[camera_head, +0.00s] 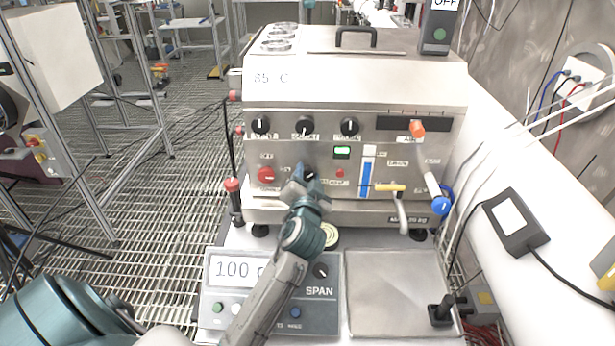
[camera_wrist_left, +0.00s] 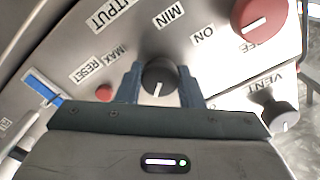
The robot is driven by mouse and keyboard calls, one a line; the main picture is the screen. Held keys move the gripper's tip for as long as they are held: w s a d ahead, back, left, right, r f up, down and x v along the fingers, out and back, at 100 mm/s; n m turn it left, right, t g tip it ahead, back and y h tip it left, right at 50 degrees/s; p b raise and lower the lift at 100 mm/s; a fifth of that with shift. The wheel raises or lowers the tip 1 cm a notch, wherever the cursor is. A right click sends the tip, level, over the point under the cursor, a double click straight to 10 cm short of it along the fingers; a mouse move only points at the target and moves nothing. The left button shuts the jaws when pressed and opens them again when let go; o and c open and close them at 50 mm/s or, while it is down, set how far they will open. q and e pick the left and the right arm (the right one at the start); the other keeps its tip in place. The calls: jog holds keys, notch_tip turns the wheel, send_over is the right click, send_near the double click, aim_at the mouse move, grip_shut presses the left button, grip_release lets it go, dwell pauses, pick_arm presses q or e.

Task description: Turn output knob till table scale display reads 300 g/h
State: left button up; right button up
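The machine (camera_head: 300,90) is a steel box with several knobs on its front. The output knob (camera_wrist_left: 158,77) is black with a white pointer line, and labels OUTPUT, MIN and MAX stand around it in the left wrist view. My left gripper (camera_wrist_left: 160,82) has one finger on each side of it, closed up to its edges with no clear gap. In the head view the left gripper (camera_head: 308,178) covers most of the knob. The table scale display (camera_head: 236,269) reads 100; my left arm hides the rest. My right gripper is not in view.
A red knob (camera_head: 266,174) is left of my left gripper, and a small red reset button (camera_wrist_left: 104,92) is close by. A blue bar gauge (camera_head: 366,178) and a yellow-handled tap (camera_head: 390,188) are to the right. A bare steel plate (camera_head: 390,290) lies in front of the machine.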

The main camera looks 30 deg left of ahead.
pick_arm(q)
jog(key=shift+m, duration=0.3)
jog(key=m+p, duration=0.2)
jog(key=shift+r+p, duration=0.1)
jog(key=shift+p, duration=0.2)
jog(key=m+p, duration=0.2)
jog(key=m, duration=0.1)
jog(key=shift+m, duration=0.4)
jog(key=shift+m+p, duration=0.6)
jog(key=shift+f, duration=0.2)
jog(key=o, duration=1)
jog(key=shift+s+d, duration=0.1)
